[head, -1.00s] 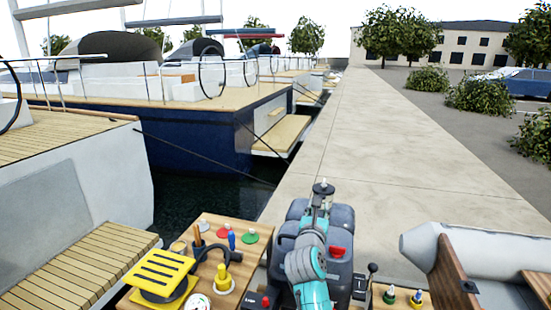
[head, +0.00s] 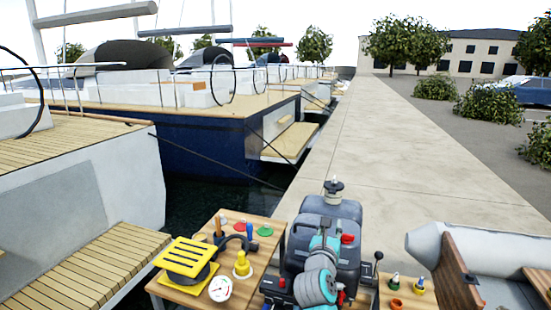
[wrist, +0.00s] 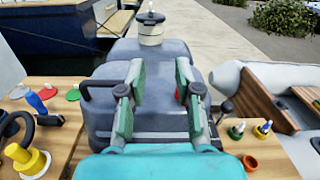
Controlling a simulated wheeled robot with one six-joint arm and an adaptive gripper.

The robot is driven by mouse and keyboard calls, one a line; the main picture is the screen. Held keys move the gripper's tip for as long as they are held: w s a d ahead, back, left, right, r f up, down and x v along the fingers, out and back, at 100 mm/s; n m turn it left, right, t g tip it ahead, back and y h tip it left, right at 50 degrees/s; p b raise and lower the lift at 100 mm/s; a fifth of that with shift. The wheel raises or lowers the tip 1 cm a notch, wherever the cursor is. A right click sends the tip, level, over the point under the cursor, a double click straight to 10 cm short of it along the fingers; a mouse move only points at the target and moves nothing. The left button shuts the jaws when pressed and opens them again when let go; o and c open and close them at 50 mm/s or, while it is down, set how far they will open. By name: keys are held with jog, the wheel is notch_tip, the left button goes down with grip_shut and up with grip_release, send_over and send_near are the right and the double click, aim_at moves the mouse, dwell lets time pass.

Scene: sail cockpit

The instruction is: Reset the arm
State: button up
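My gripper (wrist: 159,64) is in the middle of the wrist view. Its two green-padded fingers stand apart, and nothing is held between them. In the head view my gripper (head: 325,235) shows small at the end of my teal and grey arm, which looks folded in and low at the bottom centre. Behind the fingers is a blue-grey box-like body (wrist: 150,115) with a black handle. I cannot tell whether the fingers touch it. A white and black round piece (wrist: 150,28) stands on top of it.
The left wooden table (head: 262,225) holds a yellow slotted block (head: 187,252), a gauge (head: 220,288), a yellow stepped piece (head: 242,265) and tools. A small right table (head: 385,300) holds an orange cup (head: 396,303). A grey dinghy (head: 470,245) lies right. The quay (head: 370,150) ahead is clear.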

jog(key=s+d+f+n+t+h, duration=0.1)
jog(key=s+d+f+n, duration=0.3)
jog(key=s, duration=0.6)
jog(key=s+d+f+n+h, duration=0.1)
jog(key=s+d+f+n, duration=0.1)
jog(key=s+f+n, duration=0.45)
jog(key=s+d+f+n+t, duration=0.1)
jog(key=s+d+f+n, duration=0.15)
jog(key=s+f, duration=0.65)
jog(key=s+a+n+g+y, duration=0.2)
jog(key=s+n+y, duration=0.2)
jog(key=s+n, duration=0.9)
jog(key=s+a+r+n+g+y, duration=0.1)
jog(key=s+n, duration=1.2)
jog(key=s, duration=1.4)
jog(key=a+g+y, duration=0.1)
jog(key=a+y, duration=0.1)
jog(key=y, duration=0.1)
jog(key=shift+a+r, duration=0.25)
jog(key=shift+a, duration=0.05)
jog(key=shift+o, duration=0.2)
jog(key=shift+w, duration=0.1)
